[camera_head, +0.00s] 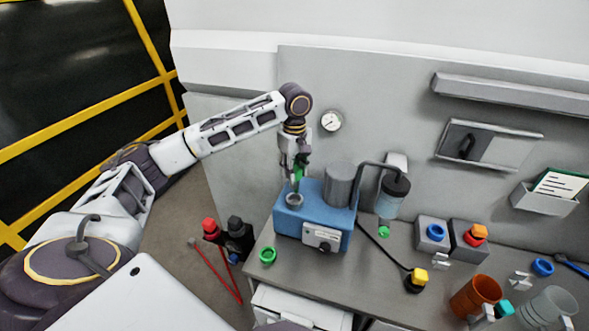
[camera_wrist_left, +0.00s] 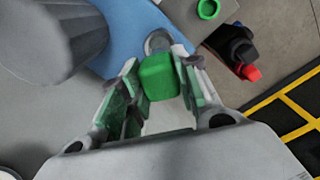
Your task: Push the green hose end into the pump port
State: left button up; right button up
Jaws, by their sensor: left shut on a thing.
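My left gripper (camera_head: 295,172) is shut on the green hose end (camera_head: 299,171), just above the blue pump (camera_head: 312,212). The pump port (camera_head: 294,199) is a grey ring on the left part of the pump's top. In the left wrist view the green hose end (camera_wrist_left: 158,77) shows as a block between the fingers (camera_wrist_left: 160,85), with the port ring (camera_wrist_left: 158,42) just beyond it. The hose end looks above or at the port; I cannot tell whether they touch. My right gripper is not in view.
A grey cylinder (camera_head: 341,185) stands on the pump, right of the port, with a pipe to a clear jar (camera_head: 391,196). A green ring (camera_head: 267,255) lies on the bench at front left. An orange cup (camera_head: 475,296) and a clear cup (camera_head: 546,306) stand at right.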

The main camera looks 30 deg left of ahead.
pick_arm(q)
jog(key=shift+f, duration=4.25)
dwell(1.9)
jog(key=shift+s+f, duration=0.1)
jog(key=shift+f, duration=0.1)
dwell(1.1)
jog(key=o, duration=1.1)
jog(key=shift+o, duration=0.2)
jog(key=shift+r, duration=0.15)
